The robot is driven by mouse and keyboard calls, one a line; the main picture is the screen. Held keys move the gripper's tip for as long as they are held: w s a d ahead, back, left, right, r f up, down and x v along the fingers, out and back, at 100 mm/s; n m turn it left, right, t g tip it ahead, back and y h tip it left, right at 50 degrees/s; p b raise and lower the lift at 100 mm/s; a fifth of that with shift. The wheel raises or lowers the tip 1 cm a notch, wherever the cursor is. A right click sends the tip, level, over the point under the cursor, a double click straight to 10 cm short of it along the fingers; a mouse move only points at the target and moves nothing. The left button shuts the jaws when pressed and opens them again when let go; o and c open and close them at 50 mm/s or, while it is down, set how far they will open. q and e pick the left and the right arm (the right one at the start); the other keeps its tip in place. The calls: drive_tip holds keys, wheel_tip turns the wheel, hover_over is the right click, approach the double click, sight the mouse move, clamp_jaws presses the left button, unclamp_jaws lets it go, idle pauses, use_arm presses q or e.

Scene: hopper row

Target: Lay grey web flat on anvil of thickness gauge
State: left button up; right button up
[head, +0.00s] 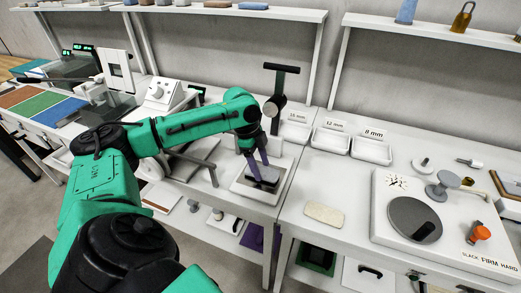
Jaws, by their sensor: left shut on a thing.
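My right gripper is not in view.
Several white trays with mm labels (371,151) stand right of the gauge. A beige pad (324,214) lies near the front edge. A white tester with a grey disc (415,219) fills the right. Shelves (430,32) run along the wall. Bench space between pad and trays is clear.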

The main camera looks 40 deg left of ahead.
use_arm(q)
drive_tip(key=shift+r, duration=0.1)
drive_tip(key=shift+f, duration=0.45)
idle(0.4)
drive_tip(key=o, duration=1.4)
drive_tip(key=v, duration=1.4)
drive_tip(key=shift+a+r, duration=0.1)
drive_tip(key=shift+r, duration=0.15)
drive_tip(key=shift+s+f, duration=0.1)
